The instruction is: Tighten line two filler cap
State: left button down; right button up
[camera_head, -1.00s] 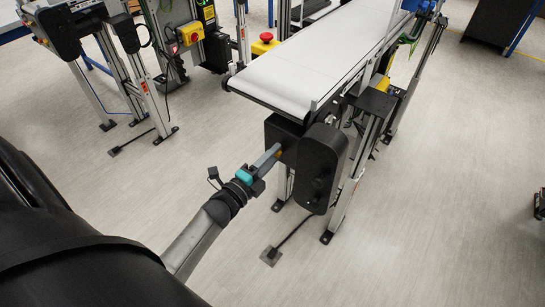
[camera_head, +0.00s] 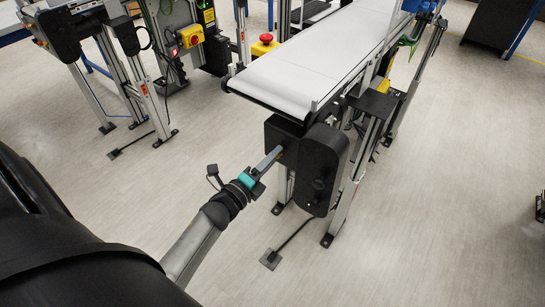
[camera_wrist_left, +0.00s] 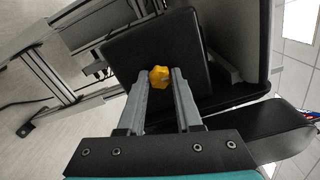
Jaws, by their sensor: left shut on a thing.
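The yellow lobed filler cap (camera_wrist_left: 159,77) sits on the flat face of a black gearbox housing, seen in the left wrist view. My left gripper (camera_wrist_left: 160,84) has one grey finger on each side of the cap and is shut on it. In the head view my left gripper (camera_head: 277,154) reaches the left side of the black housing (camera_head: 283,135) under the end of the white belt conveyor (camera_head: 310,60). There the cap is mostly hidden by the fingers. My right gripper is not in view.
A rounded black cover (camera_head: 322,165) stands just right of the gripper, beside a conveyor leg (camera_head: 345,205). A red emergency button on a yellow box (camera_head: 264,44) is behind the belt. Another conveyor's legs (camera_head: 150,100) stand at left. The floor between is clear.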

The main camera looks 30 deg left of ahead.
pick_arm(q)
jog(key=c, duration=0.6)
grip_release()
jog(key=s, duration=1)
jog(key=s+a, duration=0.1)
jog(key=s, duration=0.4)
jog(key=shift+s+a+p, duration=0.1)
jog(key=shift+p, duration=0.3)
jog(key=s+d+f+n+g+y, duration=0.1)
jog(key=s+d+f+n+g, duration=0.1)
jog(key=f+n, duration=0.35)
jog(key=s+d+f+n+g, duration=0.1)
jog(key=s+f+n+g, duration=0.15)
jog(key=f, duration=0.65)
jog(key=s+d+f+n+g+y, duration=0.1)
jog(key=d+f+n+g, duration=0.15)
jog(key=f, duration=0.45)
jog(key=s+d+f+n+g, duration=0.1)
jog(key=s+f+n+g, duration=0.2)
jog(key=s, duration=0.3)
jog(key=s+d+f+n+g, duration=0.1)
jog(key=s+f+n+g, duration=0.2)
jog(key=s+f, duration=0.3)
jog(key=s+d+f+n+g, duration=0.2)
jog(key=s+f+n+g, duration=0.1)
jog(key=s, duration=0.5)
notch_tip(320, 180, down, 2)
jog(key=shift+f+g+h, duration=0.1)
jog(key=shift+g+h, duration=0.3)
jog(key=shift+g, duration=0.1)
